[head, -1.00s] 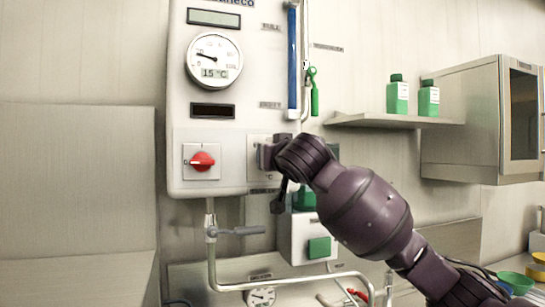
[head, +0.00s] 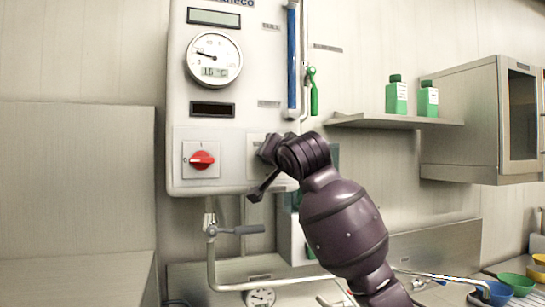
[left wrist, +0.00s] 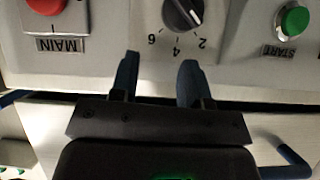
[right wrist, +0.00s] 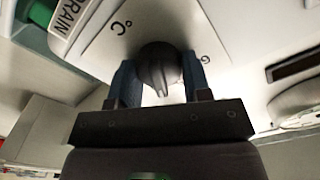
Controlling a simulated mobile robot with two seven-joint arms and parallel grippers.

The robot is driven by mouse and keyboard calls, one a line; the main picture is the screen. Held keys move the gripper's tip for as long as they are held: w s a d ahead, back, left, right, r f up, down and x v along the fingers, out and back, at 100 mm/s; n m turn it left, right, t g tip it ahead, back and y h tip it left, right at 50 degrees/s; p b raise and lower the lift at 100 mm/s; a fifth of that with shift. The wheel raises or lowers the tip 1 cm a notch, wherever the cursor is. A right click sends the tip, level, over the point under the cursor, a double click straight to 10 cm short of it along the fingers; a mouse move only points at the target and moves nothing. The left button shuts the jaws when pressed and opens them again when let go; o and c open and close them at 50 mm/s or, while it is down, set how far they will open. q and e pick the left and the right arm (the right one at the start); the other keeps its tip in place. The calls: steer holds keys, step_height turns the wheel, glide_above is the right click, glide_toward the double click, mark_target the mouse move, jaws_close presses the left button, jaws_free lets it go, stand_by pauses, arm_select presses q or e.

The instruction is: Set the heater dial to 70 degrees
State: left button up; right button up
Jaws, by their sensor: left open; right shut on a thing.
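The heater dial (right wrist: 158,68) is a dark round knob on a light plate marked °C. In the right wrist view my right gripper (right wrist: 158,80) is shut on it, one finger on each side. The set degree cannot be read; only part of the scale shows. In the head view my right gripper (head: 268,150) is at the lower right of the white heater box (head: 240,60) and hides the dial. My left gripper (left wrist: 160,72) is open and empty, below a different black knob (left wrist: 183,12) marked 2, 4, 6.
The box carries a round gauge (head: 214,60) reading about 15 °C and a red switch (head: 202,160) left of the dial. A grey-handled valve (head: 236,230) sits below.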

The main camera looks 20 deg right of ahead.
steer(key=shift+m, duration=1.4)
steer(key=o, duration=0.9)
steer(key=shift+d, duration=0.1)
steer(key=shift+s, duration=0.1)
steer(key=shift+s+d+b, duration=0.15)
steer(key=shift+s+b, duration=0.6)
steer(key=shift+s, duration=4.6)
